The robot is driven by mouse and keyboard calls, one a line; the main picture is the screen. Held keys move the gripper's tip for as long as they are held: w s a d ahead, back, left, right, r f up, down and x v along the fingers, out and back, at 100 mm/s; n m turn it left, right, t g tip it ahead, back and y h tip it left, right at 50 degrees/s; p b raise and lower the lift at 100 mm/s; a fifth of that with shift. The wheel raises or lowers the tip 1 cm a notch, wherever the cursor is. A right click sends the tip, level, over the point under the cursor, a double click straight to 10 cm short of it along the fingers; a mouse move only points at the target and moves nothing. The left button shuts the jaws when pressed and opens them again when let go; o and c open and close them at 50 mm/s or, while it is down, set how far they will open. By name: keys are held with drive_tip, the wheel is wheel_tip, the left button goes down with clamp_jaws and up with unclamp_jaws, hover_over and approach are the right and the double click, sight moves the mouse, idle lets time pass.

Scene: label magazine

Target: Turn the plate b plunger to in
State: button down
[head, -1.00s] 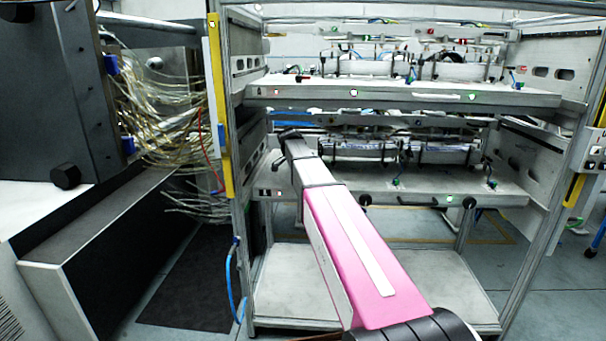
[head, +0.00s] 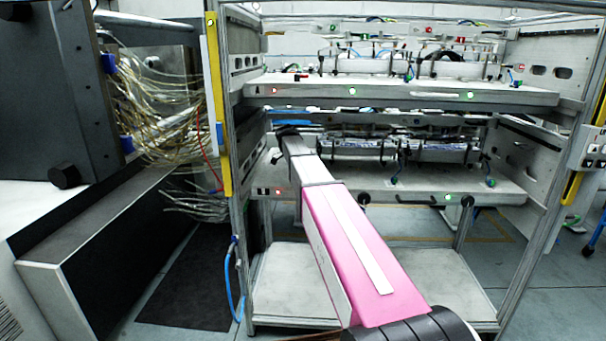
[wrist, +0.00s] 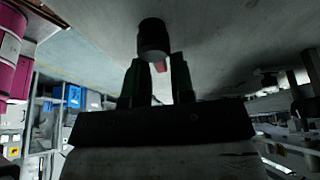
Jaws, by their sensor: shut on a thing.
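In the wrist view, the two dark fingers of my gripper (wrist: 157,85) are closed on a dark round knob (wrist: 152,38), taken as the plate b plunger. A small red patch shows between the fingers. In the head view, my arm reaches to the left end of the lower plate (head: 420,187), taken as plate b. My gripper (head: 276,156) is small and dark there, beside the arm's black end. The plunger cannot be told apart from it in that view, and its in or out position is unclear.
The upper shelf (head: 420,95) lies above the arm and carries small parts and lights. Frame posts stand on both sides, with a yellow strip (head: 219,110) at left. Loose yellowish cables (head: 165,115) hang left of the frame. A black knob (head: 467,201) shows under the lower plate.

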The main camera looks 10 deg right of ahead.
drive_tip(key=shift+w+a, duration=0.1)
drive_tip(key=c, duration=1.2)
unclamp_jaws()
drive_tip(key=shift+o, duration=0.2)
drive_tip(key=shift+r, duration=0.1)
drive_tip(key=v, duration=0.7)
drive_tip(key=shift+a+r, duration=0.1)
